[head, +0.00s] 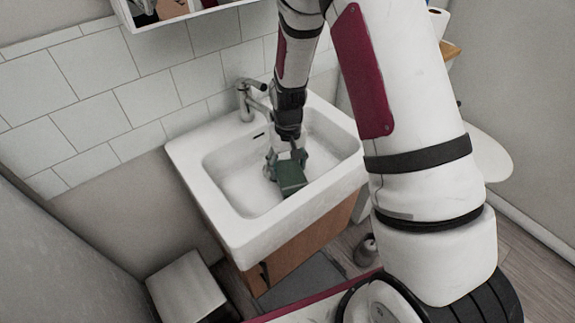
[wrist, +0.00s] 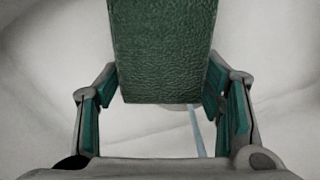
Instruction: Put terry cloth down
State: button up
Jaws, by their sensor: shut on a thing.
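The terry cloth (head: 291,178) is a dark green, folded, block-like piece with a rough surface. In the head view it is over the basin of the white sink (head: 240,190). My gripper (head: 286,160) points down into the basin and is shut on the cloth. In the wrist view the cloth (wrist: 162,50) fills the upper middle, between the green-padded fingers of my gripper (wrist: 165,92). The cloth's far end is cut off by the top of that view. I cannot tell whether its underside touches the basin.
A metal faucet (head: 246,100) stands at the sink's back left. A wooden cabinet (head: 300,240) is under the sink. A lidded bin (head: 187,288) stands on the floor at lower left. A tiled wall (head: 95,100) is behind. The sink's left and front rims are clear.

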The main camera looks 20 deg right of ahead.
jog(key=shift+f, duration=0.25)
jog(key=o, duration=1.2)
jog(key=shift+o, duration=0.2)
notch_tip(320, 180, up, 13)
jog(key=s+r+t, duration=0.1)
jog(key=s+r, duration=1)
jog(key=r, duration=0.3)
jog(key=s+r+t, duration=0.1)
jog(key=s+r, duration=0.1)
jog(key=s, duration=0.7)
jog(key=s+r+n, duration=0.1)
jog(key=s+r, duration=0.2)
jog(key=s, duration=0.5)
jog(key=shift+s+t+p, duration=0.35)
jog(key=shift+s+t, duration=0.05)
